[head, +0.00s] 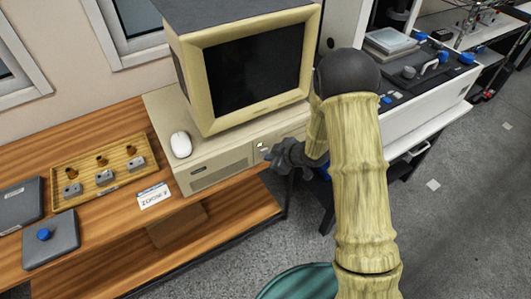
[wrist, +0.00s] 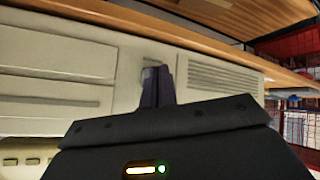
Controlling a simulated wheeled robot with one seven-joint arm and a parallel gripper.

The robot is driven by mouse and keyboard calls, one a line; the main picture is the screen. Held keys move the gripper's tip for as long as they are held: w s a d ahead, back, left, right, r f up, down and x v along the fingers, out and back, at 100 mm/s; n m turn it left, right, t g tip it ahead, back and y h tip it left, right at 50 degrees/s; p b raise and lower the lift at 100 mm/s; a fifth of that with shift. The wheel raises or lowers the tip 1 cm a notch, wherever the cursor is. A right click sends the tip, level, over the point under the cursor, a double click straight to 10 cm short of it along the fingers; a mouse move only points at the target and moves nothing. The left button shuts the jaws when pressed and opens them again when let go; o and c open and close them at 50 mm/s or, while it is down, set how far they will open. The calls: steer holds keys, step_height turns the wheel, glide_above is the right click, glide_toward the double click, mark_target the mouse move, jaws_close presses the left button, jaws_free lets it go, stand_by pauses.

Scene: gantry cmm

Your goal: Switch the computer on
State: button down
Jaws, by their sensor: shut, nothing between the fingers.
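The beige computer (head: 222,166) is a flat case lying on the wooden desk, with a boxy monitor (head: 192,60) on top. The monitor's screen (head: 258,72) is dark. A small red-and-white mark (head: 262,146) shows on the case front, just above my fingertips. My gripper (head: 266,155) is shut and empty, pointing at the case front. In the wrist view, which is upside down, my gripper (wrist: 158,70) reaches the case front (wrist: 122,75) between the drive slots and the vent. A small grey square (wrist: 148,76) shows beside the fingertips, partly hidden. I cannot tell whether they touch it.
A white mouse (head: 181,145) sits on the case. A wooden tray (head: 66,187) with metal blocks, a label card (head: 153,196) and a dark plate with a blue knob (head: 44,234) lie on the desk. A white bench (head: 437,108) stands at right. Grey floor is open at lower right.

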steer(key=shift+s+d, duration=0.15)
steer(key=shift+s, duration=0.05)
steer(key=s+d, duration=0.1)
steer(key=s+d+b, duration=0.1)
steer(key=s, duration=0.1)
steer(key=s+d, duration=0.1)
steer(key=shift+s+d, duration=0.1)
steer(key=shift+s, duration=0.3)
stand_by(0.3)
